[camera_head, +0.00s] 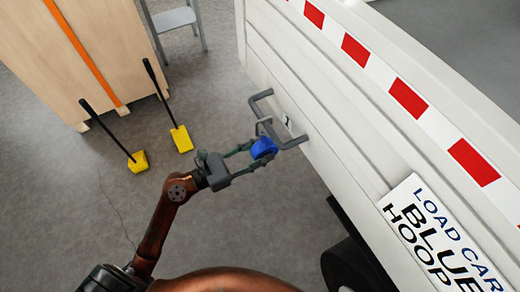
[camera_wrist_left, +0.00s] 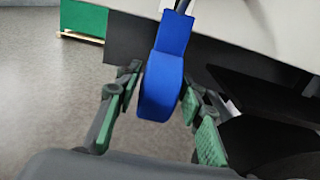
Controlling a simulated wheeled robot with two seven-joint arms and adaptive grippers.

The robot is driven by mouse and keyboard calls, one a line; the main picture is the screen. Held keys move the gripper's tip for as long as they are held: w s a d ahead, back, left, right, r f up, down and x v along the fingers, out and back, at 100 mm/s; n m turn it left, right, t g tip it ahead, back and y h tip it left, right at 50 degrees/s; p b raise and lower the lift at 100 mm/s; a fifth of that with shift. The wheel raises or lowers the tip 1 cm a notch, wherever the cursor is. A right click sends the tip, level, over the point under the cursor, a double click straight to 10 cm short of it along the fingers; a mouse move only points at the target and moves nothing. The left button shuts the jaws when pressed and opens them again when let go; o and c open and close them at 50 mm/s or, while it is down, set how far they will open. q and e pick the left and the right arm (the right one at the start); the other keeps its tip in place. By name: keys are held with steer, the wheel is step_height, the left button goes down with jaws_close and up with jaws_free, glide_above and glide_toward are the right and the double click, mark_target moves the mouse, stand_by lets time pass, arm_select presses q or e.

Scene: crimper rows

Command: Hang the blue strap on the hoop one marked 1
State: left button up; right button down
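The blue strap (camera_head: 263,148) is at the outer side of the grey hoop (camera_head: 291,143) on the white vehicle side. A small plate marked 1 (camera_head: 288,121) sits beside the hoop. My left gripper (camera_head: 255,154) is at the strap. In the left wrist view the strap (camera_wrist_left: 165,75) is between the two spread green-padded fingers (camera_wrist_left: 160,95), with gaps beside it lower down; the gripper looks open. The strap's narrow upper end reaches up toward the vehicle side. Whether the hoop carries it is hard to tell. My right gripper is not in view.
The white vehicle side (camera_head: 345,150) has a red-and-white stripe (camera_head: 408,98) and a sign reading LOAD CAR BLUE HOOP (camera_head: 440,235). A dark wheel (camera_head: 355,265) is below. Yellow-ended tools (camera_head: 181,138) stand near a wooden cabinet (camera_head: 75,50). The grey floor between is clear.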

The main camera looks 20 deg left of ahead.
arm_select(q)
steer(key=shift+o, duration=0.9)
steer(key=shift+f, duration=0.15)
steer(key=v, duration=1.2)
steer(key=shift+a, duration=0.1)
